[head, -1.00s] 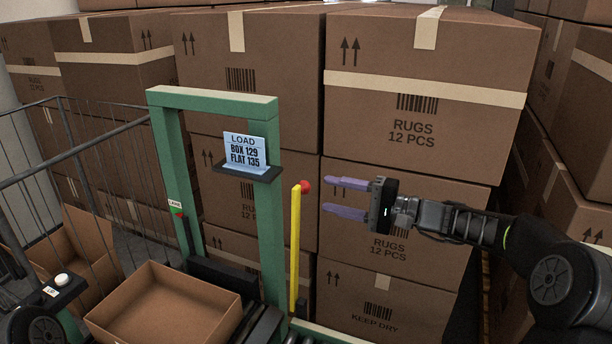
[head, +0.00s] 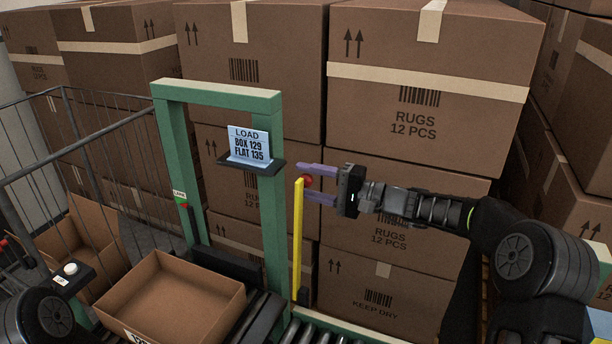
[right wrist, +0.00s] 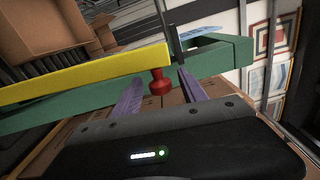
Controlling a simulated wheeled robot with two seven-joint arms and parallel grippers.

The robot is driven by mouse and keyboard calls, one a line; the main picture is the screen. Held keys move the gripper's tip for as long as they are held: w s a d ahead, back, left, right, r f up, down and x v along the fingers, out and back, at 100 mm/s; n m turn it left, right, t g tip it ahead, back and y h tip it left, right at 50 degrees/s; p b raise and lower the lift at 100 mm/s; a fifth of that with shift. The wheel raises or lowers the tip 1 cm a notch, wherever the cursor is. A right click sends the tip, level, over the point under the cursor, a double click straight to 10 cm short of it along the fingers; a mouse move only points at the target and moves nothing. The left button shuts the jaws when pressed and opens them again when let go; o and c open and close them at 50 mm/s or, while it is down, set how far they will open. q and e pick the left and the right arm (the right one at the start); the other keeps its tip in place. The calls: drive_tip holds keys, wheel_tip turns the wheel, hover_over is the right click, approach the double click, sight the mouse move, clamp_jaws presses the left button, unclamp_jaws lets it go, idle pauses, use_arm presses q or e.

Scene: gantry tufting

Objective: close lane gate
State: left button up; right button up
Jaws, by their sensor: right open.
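The lane gate is a yellow bar (head: 298,245) standing upright beside the green frame's right post in the head view. A red knob (head: 308,181) sits near its top. My right gripper (head: 312,183) is open, with its purple fingers on either side of the red knob. In the right wrist view the yellow bar (right wrist: 90,72) crosses the picture, and the red knob (right wrist: 159,82) shows between the spread fingertips (right wrist: 155,88). I cannot tell whether a finger touches it. My left gripper is not in view.
A green frame (head: 273,215) holds a sign (head: 249,146) reading BOX 129, FLAT 135. An open carton (head: 172,298) sits at the frame's foot, beside rollers (head: 310,330). Stacked cartons (head: 420,115) fill the back. A wire cage (head: 110,150) stands at left.

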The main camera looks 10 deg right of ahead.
drive_tip(key=shift+w+a, duration=0.15)
drive_tip(key=shift+a, duration=0.1)
clamp_jaws()
idle(0.4)
idle(0.9)
